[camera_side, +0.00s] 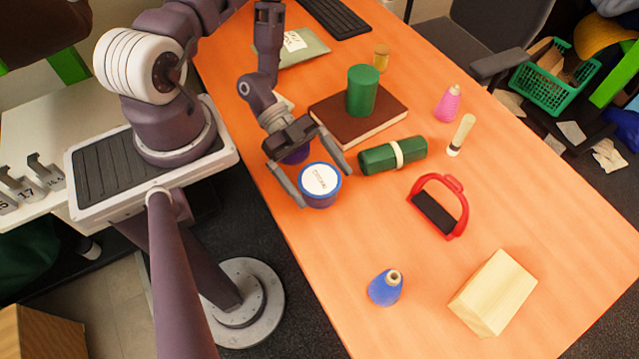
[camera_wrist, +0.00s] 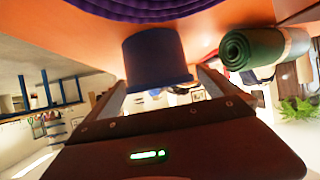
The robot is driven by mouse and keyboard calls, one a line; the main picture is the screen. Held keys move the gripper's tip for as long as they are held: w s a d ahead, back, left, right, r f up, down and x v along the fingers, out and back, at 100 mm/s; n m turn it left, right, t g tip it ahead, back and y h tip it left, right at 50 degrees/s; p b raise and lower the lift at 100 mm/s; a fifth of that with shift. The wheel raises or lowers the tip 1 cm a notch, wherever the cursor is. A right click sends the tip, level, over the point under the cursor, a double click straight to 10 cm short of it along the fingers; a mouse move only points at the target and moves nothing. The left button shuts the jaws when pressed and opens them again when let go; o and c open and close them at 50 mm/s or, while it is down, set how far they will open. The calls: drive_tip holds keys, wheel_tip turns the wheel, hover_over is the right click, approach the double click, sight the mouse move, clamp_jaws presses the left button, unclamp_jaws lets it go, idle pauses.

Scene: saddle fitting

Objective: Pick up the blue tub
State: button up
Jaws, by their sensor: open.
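The blue tub (camera_side: 320,186) stands on the orange table with a white label on its lid. My gripper (camera_side: 325,190) is low over the table, with its two fingers apart on either side of the tub. In the wrist view the blue tub (camera_wrist: 155,58) sits ahead of the gripper body, between the two fingers (camera_wrist: 160,85). I cannot tell whether either finger touches it. The far side of the tub is hidden.
A rolled green mat (camera_side: 392,156) lies close to the tub's right. A purple item (camera_side: 296,155) is partly hidden beneath my gripper. A brown book (camera_side: 358,115) bears a green cylinder (camera_side: 362,90).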

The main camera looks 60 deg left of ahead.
drive_tip(key=c, duration=1.6)
